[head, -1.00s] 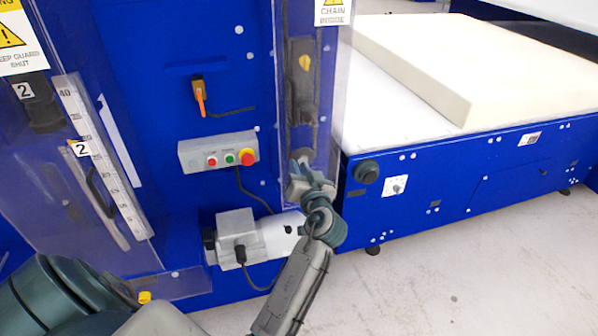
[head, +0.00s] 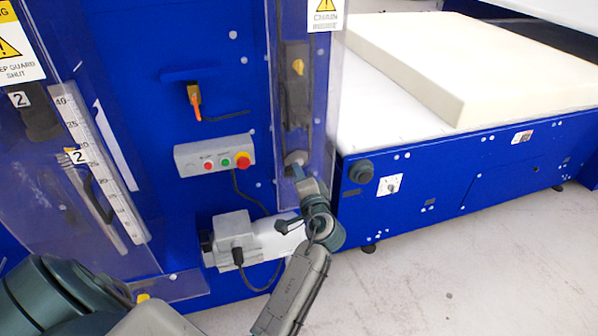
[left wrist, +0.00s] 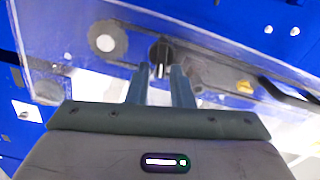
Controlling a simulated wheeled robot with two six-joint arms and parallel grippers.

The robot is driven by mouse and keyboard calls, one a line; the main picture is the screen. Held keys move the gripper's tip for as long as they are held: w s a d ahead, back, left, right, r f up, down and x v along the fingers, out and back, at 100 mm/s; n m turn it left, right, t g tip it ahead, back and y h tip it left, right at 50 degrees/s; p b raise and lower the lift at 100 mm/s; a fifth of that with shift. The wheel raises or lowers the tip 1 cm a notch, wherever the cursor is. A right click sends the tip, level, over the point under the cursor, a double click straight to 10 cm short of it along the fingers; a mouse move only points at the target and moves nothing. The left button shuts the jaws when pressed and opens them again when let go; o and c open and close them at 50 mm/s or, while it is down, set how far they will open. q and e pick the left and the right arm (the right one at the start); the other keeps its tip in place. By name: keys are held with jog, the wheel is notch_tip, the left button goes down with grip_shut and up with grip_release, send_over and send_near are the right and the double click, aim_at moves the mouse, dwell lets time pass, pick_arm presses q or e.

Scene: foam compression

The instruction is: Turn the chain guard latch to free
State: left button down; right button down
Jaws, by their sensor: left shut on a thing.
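The chain guard latch (left wrist: 160,50) is a small black knob with a pale pointer mark. It shows in the left wrist view on the clear chain guard (left wrist: 222,52). My left gripper (left wrist: 159,74) is shut on the latch, one finger at each side of its lower part. In the head view my left gripper (head: 299,178) is at the lower part of the clear chain guard (head: 325,110), and I cannot make out the latch there. My right gripper is not in view.
A control box (head: 215,155) with red and green buttons and a grey-white motor (head: 245,235) are on the blue machine left of my gripper. A conveyor bed with a cream foam block (head: 450,60) stands at right. Pale floor (head: 480,265) is clear at lower right.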

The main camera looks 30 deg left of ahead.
pick_arm(q)
jog(key=shift+f+m+p, duration=0.15)
jog(key=shift+m+p, duration=0.3)
jog(key=shift+m, duration=0.75)
jog(key=shift+w+d+f, duration=0.1)
